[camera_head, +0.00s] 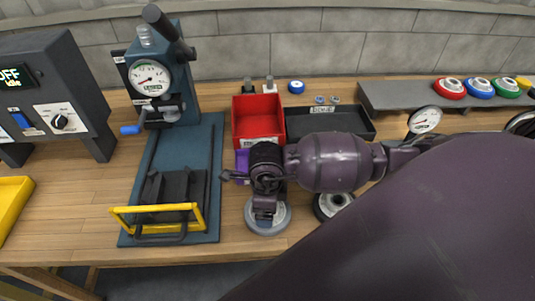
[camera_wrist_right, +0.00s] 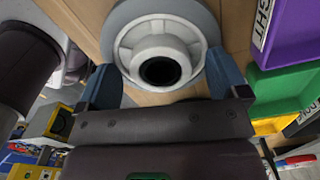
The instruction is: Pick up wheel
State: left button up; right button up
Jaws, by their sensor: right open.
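A grey wheel (camera_head: 281,221) with a pale hub lies flat on the wooden bench near its front edge. My right gripper (camera_head: 265,218) is above it and partly hides it. In the right wrist view, the wheel (camera_wrist_right: 122,16) fills the top middle, with a white hub ring and a dark centre hole. The two blue fingers of my right gripper (camera_wrist_right: 160,72) are spread wide, one on each side of the wheel's near part. I cannot tell whether they touch it. A second, dark wheel with a light hub (camera_head: 333,203) is partly hidden by my right arm. My left gripper is out of view.
A blue press (camera_head: 175,150) with a gauge and yellow handle (camera_head: 160,209) stands left of the wheel. A red bin (camera_head: 258,117) and black tray (camera_head: 328,121) stand behind. A purple bin (camera_wrist_right: 282,30) and green bin (camera_wrist_right: 285,90) show in the wrist view.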

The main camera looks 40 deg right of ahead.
jog(key=shift+f, duration=0.15)
jog(key=shift+c, duration=0.2)
jog(key=c, duration=1.2)
